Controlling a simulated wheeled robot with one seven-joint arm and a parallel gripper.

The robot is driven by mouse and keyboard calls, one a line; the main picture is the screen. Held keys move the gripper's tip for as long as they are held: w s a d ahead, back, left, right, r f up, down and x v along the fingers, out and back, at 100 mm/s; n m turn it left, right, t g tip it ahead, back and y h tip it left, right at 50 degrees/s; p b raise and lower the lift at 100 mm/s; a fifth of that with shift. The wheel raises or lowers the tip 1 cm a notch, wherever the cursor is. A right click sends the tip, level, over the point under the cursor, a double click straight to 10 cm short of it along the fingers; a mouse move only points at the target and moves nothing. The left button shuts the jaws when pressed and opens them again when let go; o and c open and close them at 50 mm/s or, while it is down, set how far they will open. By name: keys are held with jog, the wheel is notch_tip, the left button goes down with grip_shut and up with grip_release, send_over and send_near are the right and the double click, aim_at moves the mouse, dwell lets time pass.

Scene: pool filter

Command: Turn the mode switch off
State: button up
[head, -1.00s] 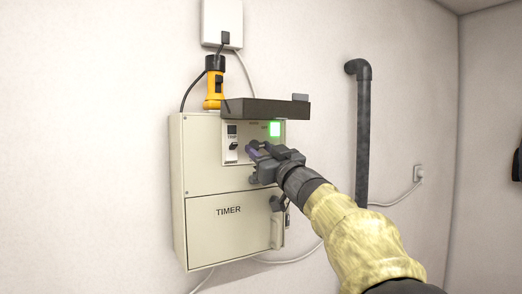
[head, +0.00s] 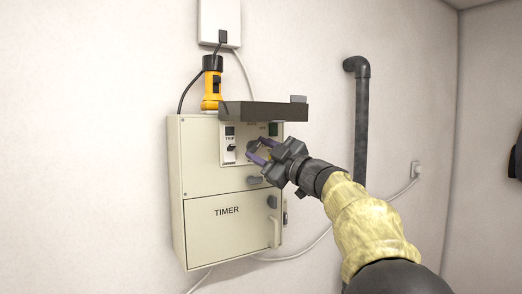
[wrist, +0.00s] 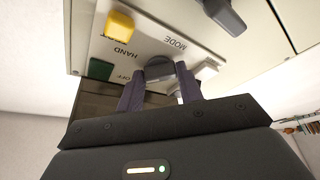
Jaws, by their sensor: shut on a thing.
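The mode switch (wrist: 160,68) is a dark grey knob on the white control plate in the wrist view, where the lettering MODE, HAND and OFF appears upside down. My gripper (wrist: 160,82) has its two purple-grey fingers on either side of this knob and is shut on it. In the head view my gripper (head: 260,151) is at the upper right part of the beige box (head: 205,170), and it hides the knob there. The green indicator (head: 274,129) is dark. I cannot tell exactly which label the knob points to.
The wrist view shows a yellow button (wrist: 119,25), a green button (wrist: 101,69) and a dark handle (wrist: 222,14) near the knob. A TRIP breaker (head: 230,147) is to the left.

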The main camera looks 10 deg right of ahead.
dwell(0.3)
jog(key=o, duration=1)
jog(key=shift+a, duration=0.1)
jog(key=shift+s, duration=0.1)
jog(key=shift+s+d+f, duration=0.2)
jog(key=shift+d, duration=0.1)
jog(key=b+v, duration=0.7)
jog(key=v, duration=0.9)
jog(key=shift+s+d, duration=0.15)
jog(key=shift+s, duration=0.1)
